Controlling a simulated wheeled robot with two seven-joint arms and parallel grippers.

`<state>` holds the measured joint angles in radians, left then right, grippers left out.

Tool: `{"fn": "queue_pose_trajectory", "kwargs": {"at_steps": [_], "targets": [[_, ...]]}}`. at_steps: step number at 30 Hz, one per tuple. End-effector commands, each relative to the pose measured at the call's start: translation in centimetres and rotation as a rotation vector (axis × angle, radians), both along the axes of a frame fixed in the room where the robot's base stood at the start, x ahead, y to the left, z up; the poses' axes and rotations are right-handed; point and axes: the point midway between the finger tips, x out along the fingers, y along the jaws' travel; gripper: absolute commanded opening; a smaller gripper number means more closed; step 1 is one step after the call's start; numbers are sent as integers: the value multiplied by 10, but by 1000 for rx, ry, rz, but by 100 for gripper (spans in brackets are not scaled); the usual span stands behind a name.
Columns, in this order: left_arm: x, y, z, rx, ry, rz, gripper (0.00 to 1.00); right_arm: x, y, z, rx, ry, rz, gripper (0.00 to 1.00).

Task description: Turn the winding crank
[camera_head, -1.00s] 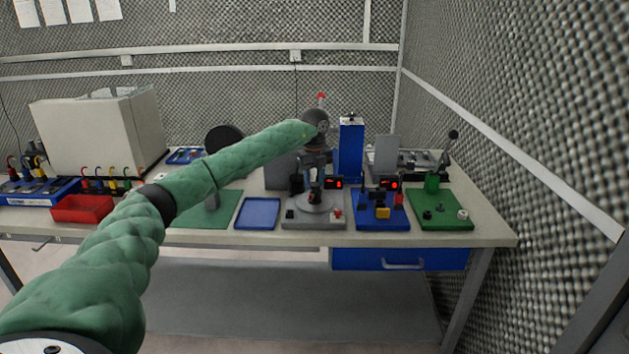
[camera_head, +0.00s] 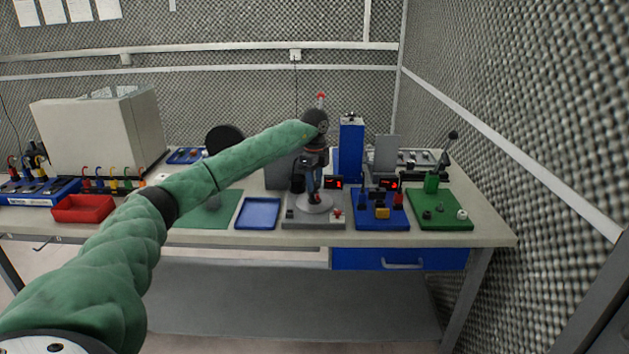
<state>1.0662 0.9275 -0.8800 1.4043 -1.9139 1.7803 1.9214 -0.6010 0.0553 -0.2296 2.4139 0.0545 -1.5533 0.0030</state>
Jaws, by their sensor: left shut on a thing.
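My left arm comes in from the left, and its gripper (camera_head: 314,192) points down over a grey board (camera_head: 298,223). A round pale grey disc (camera_head: 322,209) sits on this board directly below the gripper. The fingers are shut on a small part just above the disc, which I take to be the handle of the winding crank. The fingers and wrist hide most of that part. My right gripper is out of view.
Left of the board lies a blue tray (camera_head: 258,213). Right of it stand a blue board (camera_head: 380,222) with small blocks and a green board (camera_head: 440,222) with a lever. A tall blue box (camera_head: 351,150) stands behind. Bare table edge runs in front.

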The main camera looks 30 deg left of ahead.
Motion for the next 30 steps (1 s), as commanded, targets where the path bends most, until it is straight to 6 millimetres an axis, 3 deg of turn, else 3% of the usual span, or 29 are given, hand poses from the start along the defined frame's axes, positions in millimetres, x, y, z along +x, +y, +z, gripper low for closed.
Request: {"fn": "queue_pose_trajectory", "kwargs": {"at_steps": [15, 30], "targets": [[1, 1, 2, -1, -4, 213, 13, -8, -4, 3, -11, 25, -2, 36], [1, 1, 2, -1, -4, 276, 13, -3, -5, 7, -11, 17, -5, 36]]}}
